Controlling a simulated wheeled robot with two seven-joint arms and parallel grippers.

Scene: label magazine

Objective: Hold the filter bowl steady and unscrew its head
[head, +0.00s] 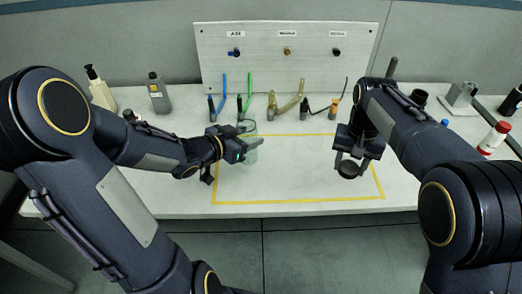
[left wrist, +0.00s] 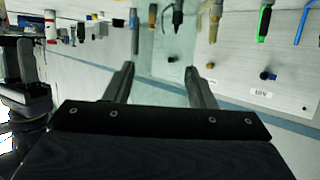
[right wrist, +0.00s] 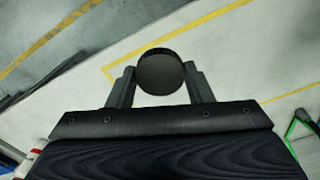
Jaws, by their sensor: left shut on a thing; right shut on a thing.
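The filter bowl (head: 250,155) is a clear, pale green cylinder near the left side of the yellow outline. My left gripper (head: 243,146) is shut around it from the left, and the bowl looks upright. In the left wrist view the see-through bowl (left wrist: 162,62) shows between the two fingers. The filter head (head: 349,170) is a round black cap, apart from the bowl and well to its right. My right gripper (head: 350,158) is shut on it and holds it over the right part of the outline. The cap's round black face (right wrist: 160,72) shows between the fingers in the right wrist view.
A grey panel (head: 285,70) with labelled ports stands at the back, with several coloured hoses (head: 247,92) before it. Bottles (head: 158,93) stand at the back left. A red and white bottle (head: 494,138) stands at the right. The outlined area (head: 300,175) between my grippers is clear.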

